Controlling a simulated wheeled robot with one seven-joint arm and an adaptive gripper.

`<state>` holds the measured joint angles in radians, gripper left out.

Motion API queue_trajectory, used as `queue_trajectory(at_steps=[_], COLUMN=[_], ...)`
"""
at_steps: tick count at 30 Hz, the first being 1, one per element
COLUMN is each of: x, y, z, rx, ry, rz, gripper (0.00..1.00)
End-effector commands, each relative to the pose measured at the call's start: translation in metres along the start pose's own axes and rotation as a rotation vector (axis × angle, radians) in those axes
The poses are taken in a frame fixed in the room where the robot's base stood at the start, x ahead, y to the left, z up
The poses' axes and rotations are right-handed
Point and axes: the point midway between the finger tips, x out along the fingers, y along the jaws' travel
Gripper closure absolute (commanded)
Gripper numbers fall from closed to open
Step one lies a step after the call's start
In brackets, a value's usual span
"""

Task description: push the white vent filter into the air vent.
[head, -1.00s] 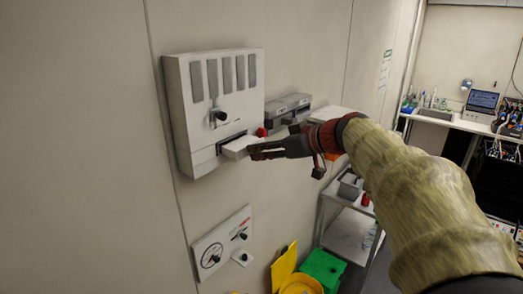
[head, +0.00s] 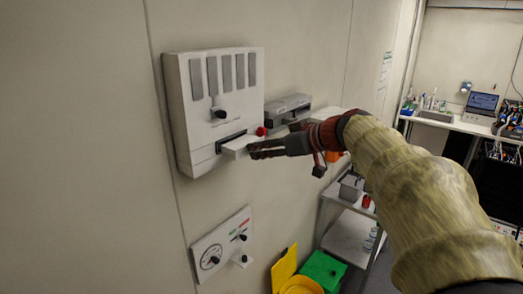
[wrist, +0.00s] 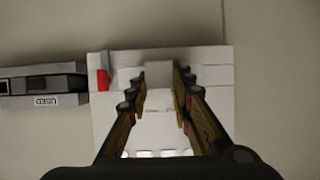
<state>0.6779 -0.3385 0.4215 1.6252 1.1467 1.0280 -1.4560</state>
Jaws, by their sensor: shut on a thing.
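The white vent filter (head: 236,147) is a pale block held at the fingertips of my gripper (head: 254,150). Its far end is at the dark slot of the air vent (head: 222,141), low on the front of the white wall unit. It appears partly inside the slot; how deep I cannot tell. In the wrist view the filter (wrist: 158,74) sits between the two fingers of my gripper (wrist: 160,82), which are shut on it. The slot itself is hidden there.
The white wall unit (head: 188,107) has grey strips and a black knob. A grey box (head: 289,107), labelled USED in the wrist view (wrist: 42,101), is mounted to its right, beyond a red part (head: 261,131). A gauge panel (head: 222,243) hangs below. Yellow and green bins (head: 322,269) and a cart (head: 350,235) stand lower right.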

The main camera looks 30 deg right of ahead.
Motion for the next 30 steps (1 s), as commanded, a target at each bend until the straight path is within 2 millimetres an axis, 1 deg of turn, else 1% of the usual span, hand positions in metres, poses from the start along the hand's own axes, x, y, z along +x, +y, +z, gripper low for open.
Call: queue_trajectory(at_steps=[30], x=[0.011], y=[0.000], z=[-0.004], rx=[0.000], ry=[-0.001], rz=[-0.001], gripper=[1.00])
